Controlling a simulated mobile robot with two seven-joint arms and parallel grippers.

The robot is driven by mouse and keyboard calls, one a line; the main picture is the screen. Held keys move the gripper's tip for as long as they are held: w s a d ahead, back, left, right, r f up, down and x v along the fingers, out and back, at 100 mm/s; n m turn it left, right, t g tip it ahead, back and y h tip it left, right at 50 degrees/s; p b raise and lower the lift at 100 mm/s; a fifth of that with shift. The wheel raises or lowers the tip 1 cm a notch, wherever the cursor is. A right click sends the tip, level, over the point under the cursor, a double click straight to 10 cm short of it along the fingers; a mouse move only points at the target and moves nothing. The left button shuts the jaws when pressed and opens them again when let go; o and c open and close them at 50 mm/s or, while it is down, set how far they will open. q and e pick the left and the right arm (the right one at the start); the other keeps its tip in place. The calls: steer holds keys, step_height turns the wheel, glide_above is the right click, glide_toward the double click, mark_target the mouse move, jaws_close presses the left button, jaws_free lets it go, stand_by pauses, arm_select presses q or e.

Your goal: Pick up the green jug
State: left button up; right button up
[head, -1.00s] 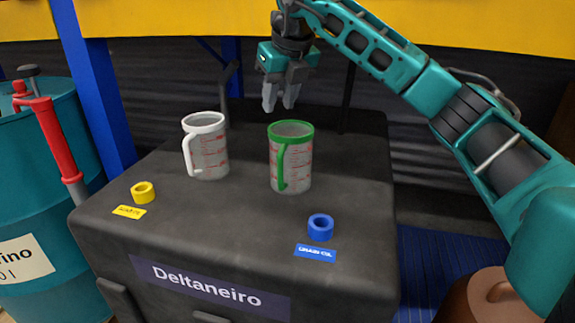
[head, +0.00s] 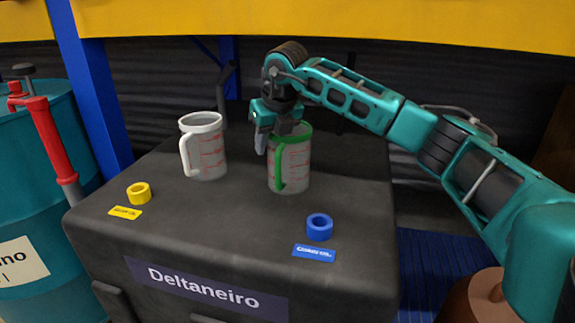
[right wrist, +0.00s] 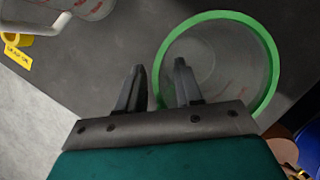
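The green jug (head: 295,172) is a clear measuring jug with a green rim and handle, upright on the black top. Its rim also shows in the right wrist view (right wrist: 272,60). My right gripper (head: 272,139) is at the jug's rim, pointing down. In the right wrist view my right gripper (right wrist: 158,69) is open, with one finger outside the rim and the other over the jug's opening. The rim passes between the fingers; I cannot tell whether they touch it. My left gripper is not in view.
A white-rimmed jug (head: 208,158) stands to the left on the black top (head: 200,220). A yellow ring (head: 138,193) and a blue ring (head: 319,228) lie near the front, by their labels. A teal drum (head: 25,190) with a red pump (head: 50,135) stands at far left.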

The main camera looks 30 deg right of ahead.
steer(key=shift+c, duration=0.5)
jaws_close()
